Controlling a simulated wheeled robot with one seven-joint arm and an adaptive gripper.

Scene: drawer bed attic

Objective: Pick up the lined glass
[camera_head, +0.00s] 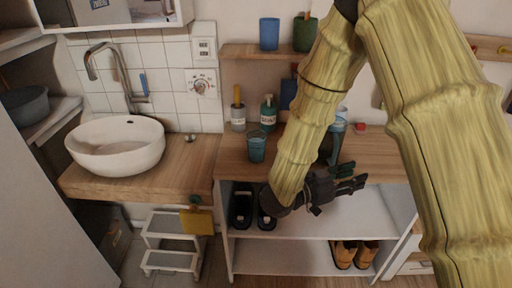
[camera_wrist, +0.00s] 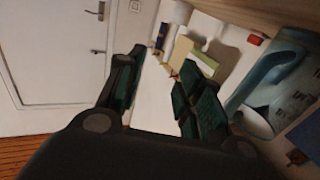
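A teal-blue glass (camera_head: 256,147) stands upright on the wooden counter, left of my arm. A second, paler blue glass-like item (camera_head: 340,117) shows at the right of my arm, partly hidden by it. I cannot make out lines on either clearly. My gripper (camera_head: 350,182) is in front of the counter edge, pointing right, apart from both. In the wrist view my gripper (camera_wrist: 158,95) has its fingers spread with nothing between them. A blue curved item (camera_wrist: 268,78) is close at the right of the wrist view, outside the fingers.
A soap bottle (camera_head: 268,113) and a jar with a brush (camera_head: 238,115) stand behind the teal glass. A blue cup (camera_head: 269,34) and a green cup (camera_head: 305,33) are on the shelf above. A white basin (camera_head: 116,146) is at left. Shoes (camera_head: 342,254) are below. A door (camera_wrist: 62,50) shows in the wrist view.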

